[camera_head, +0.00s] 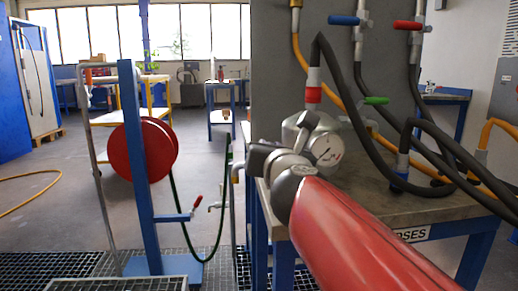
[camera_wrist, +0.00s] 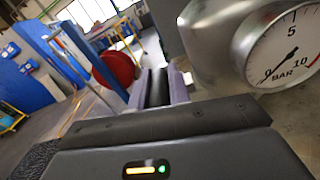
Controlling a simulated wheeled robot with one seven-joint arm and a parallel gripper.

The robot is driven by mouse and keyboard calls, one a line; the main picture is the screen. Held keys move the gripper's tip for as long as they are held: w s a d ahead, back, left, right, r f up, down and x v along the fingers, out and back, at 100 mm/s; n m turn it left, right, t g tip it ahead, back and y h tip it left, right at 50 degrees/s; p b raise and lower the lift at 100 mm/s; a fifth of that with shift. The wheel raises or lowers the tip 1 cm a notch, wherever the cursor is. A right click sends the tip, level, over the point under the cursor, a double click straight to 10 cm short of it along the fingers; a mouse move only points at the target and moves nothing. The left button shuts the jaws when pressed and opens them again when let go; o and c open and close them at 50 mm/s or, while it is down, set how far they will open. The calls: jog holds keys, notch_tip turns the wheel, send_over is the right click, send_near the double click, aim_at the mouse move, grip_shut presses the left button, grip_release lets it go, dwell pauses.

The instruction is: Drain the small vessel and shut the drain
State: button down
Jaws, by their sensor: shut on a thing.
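The small vessel (camera_head: 290,132) is a silver body on the bench, with a red-and-white banded hose fitting on top. Its round pressure gauge (camera_head: 326,150) faces me; in the wrist view the gauge (camera_wrist: 285,48) has its needle near 0 bar. A grey drain pipe (camera_head: 236,172) bends down at the bench's left edge. My gripper (camera_head: 257,160) is at the vessel's left side, beside this pipe. In the wrist view its fingers (camera_wrist: 160,88) are closed around a narrow dark piece, seemingly the drain valve lever. The valve itself is mostly hidden.
The bench (camera_head: 440,206) carries black and yellow hoses; coloured valves (camera_head: 348,20) hang above on the grey panel. A red hose reel (camera_head: 142,150) on a blue post stands left, with a green hose and red-handled tap. Floor grating (camera_head: 70,264) lies below.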

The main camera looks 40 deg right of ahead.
dwell(0.3)
jog(key=c, duration=1.3)
grip_release()
jog(key=p+v, duration=0.4)
jog(key=v, duration=0.3)
jog(key=shift+s+a, duration=0.15)
jog(key=shift+s, duration=0.2)
